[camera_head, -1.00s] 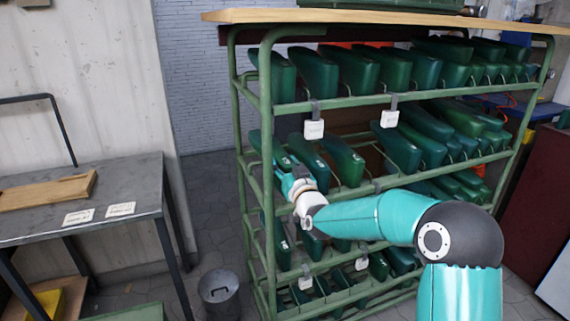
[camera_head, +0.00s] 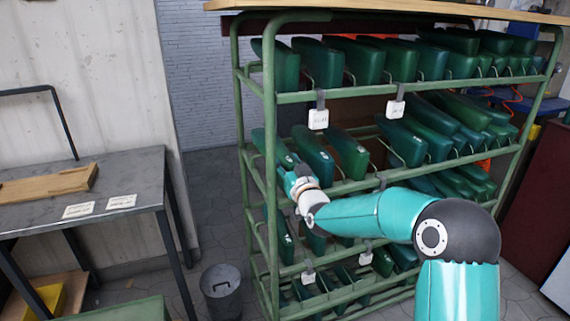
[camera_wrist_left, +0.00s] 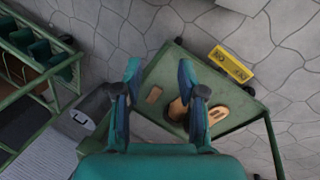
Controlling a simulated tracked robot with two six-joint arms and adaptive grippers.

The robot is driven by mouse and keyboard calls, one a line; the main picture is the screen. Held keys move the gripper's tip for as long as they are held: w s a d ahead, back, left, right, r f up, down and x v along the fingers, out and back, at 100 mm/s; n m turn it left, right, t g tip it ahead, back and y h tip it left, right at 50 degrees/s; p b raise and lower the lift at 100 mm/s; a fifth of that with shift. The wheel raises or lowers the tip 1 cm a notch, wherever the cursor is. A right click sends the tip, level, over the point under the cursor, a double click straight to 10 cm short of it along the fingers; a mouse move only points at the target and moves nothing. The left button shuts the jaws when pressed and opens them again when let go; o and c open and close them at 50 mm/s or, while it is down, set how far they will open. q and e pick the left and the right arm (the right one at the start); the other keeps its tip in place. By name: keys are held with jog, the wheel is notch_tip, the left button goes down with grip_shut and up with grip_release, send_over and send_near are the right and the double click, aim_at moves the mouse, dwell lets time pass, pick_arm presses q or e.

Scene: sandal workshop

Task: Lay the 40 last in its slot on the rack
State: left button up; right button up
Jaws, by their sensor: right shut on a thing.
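The rack (camera_head: 340,93) is a green tube frame holding green lasts in rows. My right gripper (camera_head: 291,172) is at the left end of its second row, shut on a green last (camera_head: 268,146) there. This last stands tilted beside two other green lasts, and the arm hides its lower part. I cannot read a size on it, nor tell whether it rests fully on the shelf. My left gripper (camera_wrist_left: 158,70) shows only in the left wrist view, open, with nothing between its fingers.
White tags (camera_head: 318,119) hang on the rails, too small to read. A grey table (camera_head: 140,170) with a wooden board (camera_head: 48,186) stands at the left, and a grey bin (camera_head: 221,290) on the floor. In the left wrist view, sandal pieces (camera_wrist_left: 218,114) lie on a green cart (camera_wrist_left: 165,60).

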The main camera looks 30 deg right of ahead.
jog(key=shift+f+b, duration=0.2)
jog(key=shift+b, duration=0.4)
dwell(0.9)
jog(key=o, duration=1.3)
jog(key=shift+c, duration=0.2)
jog(key=shift+o, duration=0.3)
jog(key=shift+f, duration=0.2)
